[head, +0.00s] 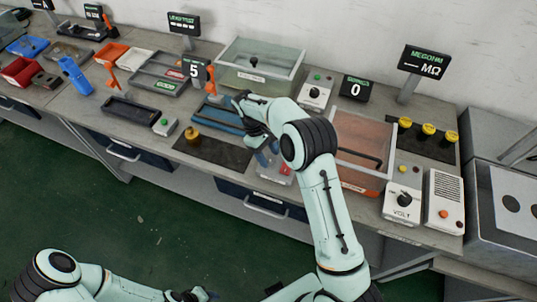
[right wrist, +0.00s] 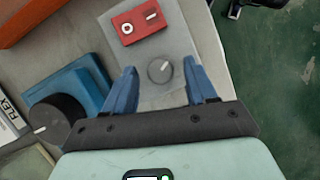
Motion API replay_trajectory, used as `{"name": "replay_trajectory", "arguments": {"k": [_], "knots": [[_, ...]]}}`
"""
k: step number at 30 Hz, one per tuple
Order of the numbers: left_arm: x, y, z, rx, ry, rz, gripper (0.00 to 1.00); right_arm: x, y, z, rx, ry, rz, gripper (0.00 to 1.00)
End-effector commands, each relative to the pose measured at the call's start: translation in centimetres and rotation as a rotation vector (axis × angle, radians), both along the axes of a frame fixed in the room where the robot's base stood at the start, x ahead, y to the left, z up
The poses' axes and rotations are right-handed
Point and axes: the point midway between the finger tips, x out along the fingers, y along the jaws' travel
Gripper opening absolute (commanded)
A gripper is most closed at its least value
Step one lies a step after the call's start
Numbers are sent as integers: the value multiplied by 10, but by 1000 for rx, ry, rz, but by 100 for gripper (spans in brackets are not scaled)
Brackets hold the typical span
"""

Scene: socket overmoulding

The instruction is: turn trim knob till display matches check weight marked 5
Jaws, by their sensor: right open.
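In the right wrist view, a round grey knob (right wrist: 160,70) with a pointer line sits on a light grey panel (right wrist: 172,35). My right gripper (right wrist: 161,85) is open, with its two blue fingers on either side of the knob. I cannot tell whether they touch it. In the head view my right gripper (head: 266,152) reaches down there and hides the knob. A black display (head: 196,70) reads 5 and another display (head: 355,90) reads 0. A brass weight (head: 191,132) stands on a dark mat; its mark is unreadable. My left gripper (head: 190,295) is at the bottom edge, its fingers unclear.
A clear-walled bin (head: 258,65) stands behind, and an orange-toned bin (head: 360,150) to the right of my right arm.

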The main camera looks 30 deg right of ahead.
Motion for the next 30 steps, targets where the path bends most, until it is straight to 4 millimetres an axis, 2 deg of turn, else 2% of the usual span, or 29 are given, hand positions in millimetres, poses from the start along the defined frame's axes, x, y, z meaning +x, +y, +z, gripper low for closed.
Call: {"name": "replay_trajectory", "arguments": {"k": [9,15,21,30], "knots": [[22,0,23,0,-25,0,43,26,12,66,2,-10,1,56],[39,0,37,0,-44,0,43,40,18,102,1,-9,0,56],[45,0,42,0,-52,-1,43,45,21,117,0,-5,1,56],[45,0,41,0,-50,0,43,44,21,118,0,-3,0,56]]}}
